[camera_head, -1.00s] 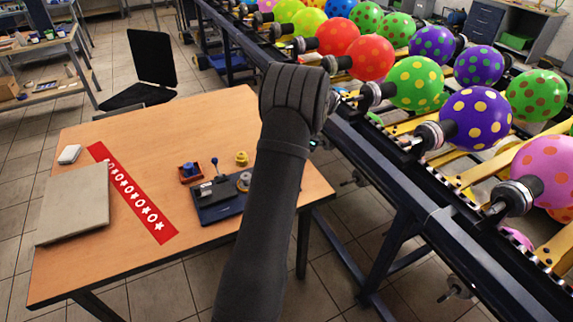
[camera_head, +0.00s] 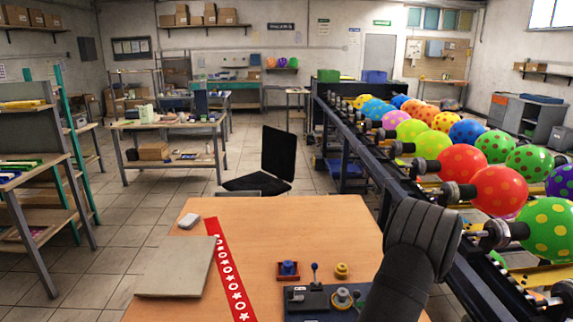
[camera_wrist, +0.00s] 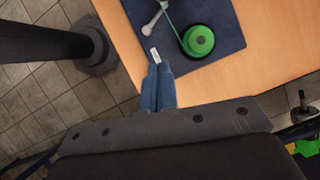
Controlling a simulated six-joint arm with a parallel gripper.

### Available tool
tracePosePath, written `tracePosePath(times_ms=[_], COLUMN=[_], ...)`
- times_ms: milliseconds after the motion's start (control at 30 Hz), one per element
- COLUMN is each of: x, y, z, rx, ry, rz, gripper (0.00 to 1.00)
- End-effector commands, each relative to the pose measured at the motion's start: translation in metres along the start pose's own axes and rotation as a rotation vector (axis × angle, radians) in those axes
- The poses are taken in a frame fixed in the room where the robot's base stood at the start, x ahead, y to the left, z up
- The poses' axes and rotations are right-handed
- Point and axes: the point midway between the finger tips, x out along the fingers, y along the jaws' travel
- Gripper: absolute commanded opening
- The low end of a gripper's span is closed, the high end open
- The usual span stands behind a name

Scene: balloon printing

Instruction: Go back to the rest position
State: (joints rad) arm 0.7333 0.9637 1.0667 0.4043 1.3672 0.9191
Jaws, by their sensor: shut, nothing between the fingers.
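My gripper (camera_wrist: 160,80) shows in the wrist view as two blue fingers pressed together, shut and empty. The fingers overlap the edge of a dark blue board (camera_wrist: 215,35) on the table in that view; the gap in height is hard to tell. A green round part (camera_wrist: 198,40) and a grey lever (camera_wrist: 153,22) are on the board. In the head view my dark arm stretches up from the bottom at right, beside the table's right edge. Its end is near the conveyor, and the fingers are hidden there.
The conveyor (camera_head: 385,190) with dotted balloons runs along the right. A black chair (camera_head: 277,155) stands behind.

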Motion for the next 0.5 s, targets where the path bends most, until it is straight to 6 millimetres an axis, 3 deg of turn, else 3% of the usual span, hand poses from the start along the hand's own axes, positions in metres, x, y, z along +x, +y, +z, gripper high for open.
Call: tracePosePath(times_ms=[333, 500], x=[0.071, 0.073], y=[-0.001, -0.004], z=[0.0, 0.006], rx=[0.0, 0.161], ry=[-0.002, 0.013], rz=[0.003, -0.083], gripper=[0.0, 0.0])
